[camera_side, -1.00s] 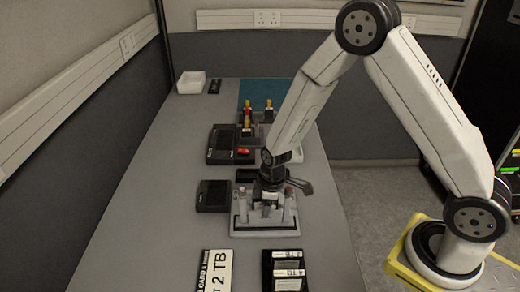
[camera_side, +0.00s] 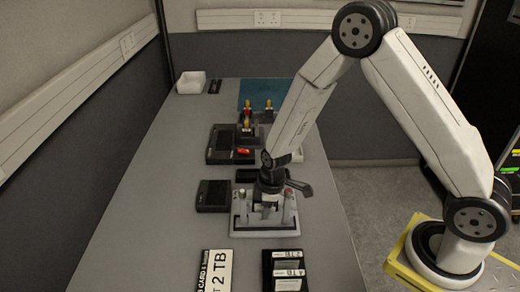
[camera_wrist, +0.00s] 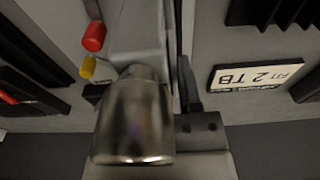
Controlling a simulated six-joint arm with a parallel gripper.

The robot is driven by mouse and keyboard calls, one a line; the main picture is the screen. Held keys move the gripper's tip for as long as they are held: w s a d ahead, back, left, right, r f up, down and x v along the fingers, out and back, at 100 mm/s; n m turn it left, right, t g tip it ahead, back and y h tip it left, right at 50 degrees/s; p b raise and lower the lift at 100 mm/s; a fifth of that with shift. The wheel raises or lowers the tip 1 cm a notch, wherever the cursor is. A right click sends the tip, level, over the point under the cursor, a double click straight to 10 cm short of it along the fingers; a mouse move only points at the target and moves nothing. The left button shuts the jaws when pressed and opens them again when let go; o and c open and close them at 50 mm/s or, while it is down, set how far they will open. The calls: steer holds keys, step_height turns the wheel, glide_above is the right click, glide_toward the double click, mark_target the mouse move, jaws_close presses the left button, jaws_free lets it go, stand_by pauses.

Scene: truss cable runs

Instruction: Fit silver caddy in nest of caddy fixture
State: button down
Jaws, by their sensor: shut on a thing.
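My gripper (camera_side: 271,200) is over the caddy fixture (camera_side: 264,231), a pale base plate with upright posts near the middle of the table. In the wrist view a shiny silver rounded body, the silver caddy (camera_wrist: 134,118), fills the middle, held in my gripper (camera_wrist: 180,110). In the side view my gripper largely hides the caddy, which sits low among the fixture's posts. I cannot tell whether it is seated in the nest. A red-tipped part (camera_wrist: 94,36) and a yellow-tipped part (camera_wrist: 88,68) stand beside it in the wrist view.
Dark boxes (camera_side: 213,195) stand to the left and behind. A white bin (camera_side: 191,82) and a teal mat (camera_side: 262,94) are at the back. The table's left side is clear.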

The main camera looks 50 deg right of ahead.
jaws_free()
stand_by(0.3)
steer(key=shift+r, duration=0.1)
steer(key=shift+r, duration=3.65)
steer(key=shift+s+d+r, duration=0.2)
steer(key=shift+s+r, duration=0.05)
steer(key=shift+r, duration=0.1)
steer(key=s+d+r+m, duration=0.2)
steer(key=s+r+m, duration=0.1)
steer(key=s+m, duration=0.1)
steer(key=s+d+r+m+t+h, duration=0.1)
steer(key=s+d+r+m, duration=0.1)
steer(key=s+m, duration=0.3)
steer(key=shift+s+d+r+t, duration=0.2)
steer(key=shift+s+r+t, duration=0.1)
steer(key=shift+s+r, duration=0.6)
